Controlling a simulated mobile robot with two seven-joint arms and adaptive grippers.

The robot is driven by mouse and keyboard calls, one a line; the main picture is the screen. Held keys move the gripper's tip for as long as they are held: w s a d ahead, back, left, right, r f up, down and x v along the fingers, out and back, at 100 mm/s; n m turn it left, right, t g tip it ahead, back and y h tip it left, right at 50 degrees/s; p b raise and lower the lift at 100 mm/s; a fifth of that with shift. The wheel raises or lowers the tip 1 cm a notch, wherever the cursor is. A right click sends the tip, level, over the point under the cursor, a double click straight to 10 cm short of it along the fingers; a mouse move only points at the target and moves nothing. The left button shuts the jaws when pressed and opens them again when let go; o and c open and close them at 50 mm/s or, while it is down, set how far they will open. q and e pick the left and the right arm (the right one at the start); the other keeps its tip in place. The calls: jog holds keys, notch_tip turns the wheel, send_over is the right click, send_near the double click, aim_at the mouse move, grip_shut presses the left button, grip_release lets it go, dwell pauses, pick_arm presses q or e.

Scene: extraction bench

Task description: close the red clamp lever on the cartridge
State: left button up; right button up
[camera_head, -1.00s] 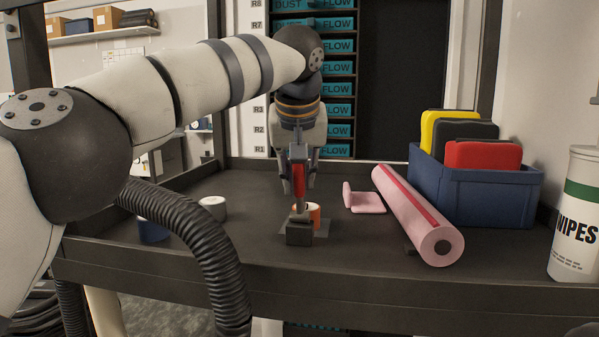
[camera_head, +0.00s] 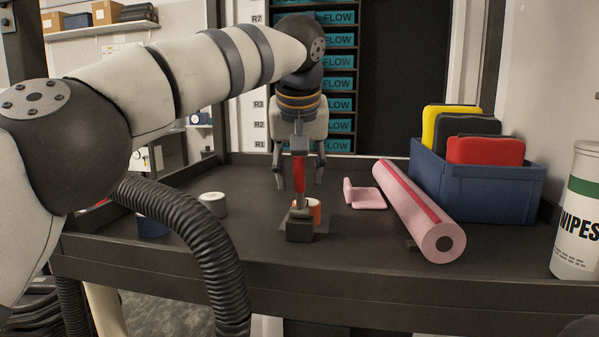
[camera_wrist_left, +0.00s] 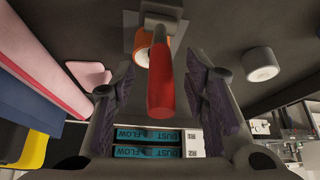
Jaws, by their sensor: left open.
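The red clamp lever (camera_head: 299,178) stands upright from its dark clamp base (camera_head: 300,230) on the bench. The orange cartridge (camera_head: 314,211) sits just behind the base, partly hidden. In the left wrist view the lever (camera_wrist_left: 160,85) points toward the camera, with the orange cartridge (camera_wrist_left: 141,54) beside its foot. My right gripper is not in view.
A pink roll (camera_head: 420,212) and a pink angled piece (camera_head: 365,196) lie to the right. A blue bin (camera_head: 480,190) with coloured items and a wipes canister (camera_head: 575,215) stand farther right. A white roll (camera_head: 213,204) stands left. The bench has a raised front edge.

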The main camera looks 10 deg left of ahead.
aim_at(300, 158)
pick_arm(q)
jog(key=v, duration=0.4)
jog(key=shift+r, duration=0.2)
jog(key=s+d, duration=0.1)
jog(key=s, duration=1.1)
jog(key=shift+d, duration=0.3)
jog(key=shift+s, duration=0.1)
